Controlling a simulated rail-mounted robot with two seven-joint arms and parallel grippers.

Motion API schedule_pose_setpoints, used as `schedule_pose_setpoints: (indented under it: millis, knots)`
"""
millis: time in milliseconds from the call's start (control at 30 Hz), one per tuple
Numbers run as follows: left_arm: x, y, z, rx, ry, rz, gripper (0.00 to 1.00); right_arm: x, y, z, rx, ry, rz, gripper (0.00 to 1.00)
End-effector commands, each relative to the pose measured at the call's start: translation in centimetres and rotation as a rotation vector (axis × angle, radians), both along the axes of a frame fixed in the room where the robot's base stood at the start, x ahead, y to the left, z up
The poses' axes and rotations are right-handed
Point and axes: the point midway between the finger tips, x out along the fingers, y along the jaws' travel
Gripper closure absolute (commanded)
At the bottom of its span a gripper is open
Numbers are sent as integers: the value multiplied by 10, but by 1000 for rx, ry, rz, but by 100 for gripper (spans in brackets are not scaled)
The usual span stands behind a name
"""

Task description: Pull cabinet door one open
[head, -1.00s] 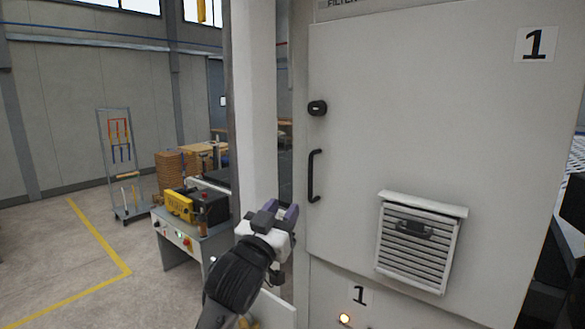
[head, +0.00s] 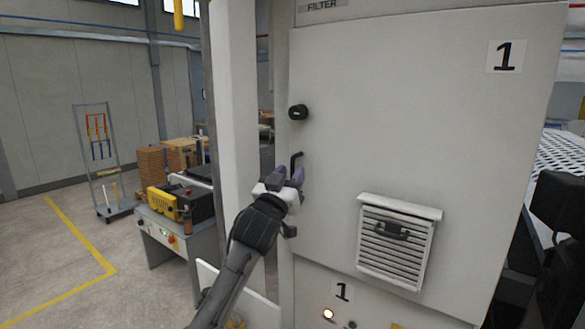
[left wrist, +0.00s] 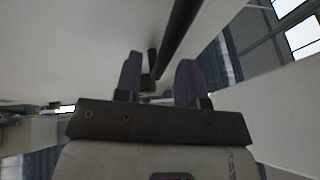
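Cabinet door one (head: 400,110) is a light grey panel marked with a black "1", and it looks shut. Its black bar handle (head: 296,159) is on the door's left side, below a round black knob (head: 298,112). My left gripper (head: 287,176) is at the handle and hides its lower part in the head view.
A louvred vent (head: 394,245) sticks out from the door's lower part. Below it, the cabinet front has a lit lamp (head: 328,314). A white post (head: 233,110) stands just left of the cabinet. A bench with a yellow device (head: 163,201) stands further left; open floor lies beyond.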

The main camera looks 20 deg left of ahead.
Motion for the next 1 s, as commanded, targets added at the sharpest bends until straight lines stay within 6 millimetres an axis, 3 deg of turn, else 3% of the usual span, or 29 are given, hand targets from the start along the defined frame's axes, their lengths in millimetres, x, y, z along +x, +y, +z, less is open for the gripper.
schedule_pose_setpoints:
  millis: [233,633,1000]
  knots:
    - [13,-1,6,1,1,0,63,0,0,5,0,-1,0,57]
    - [16,-1,6,1,0,-1,63,0,0,5,0,-1,0,57]
    - [15,-1,6,1,1,0,98,1,0,5,0,-1,0,57]
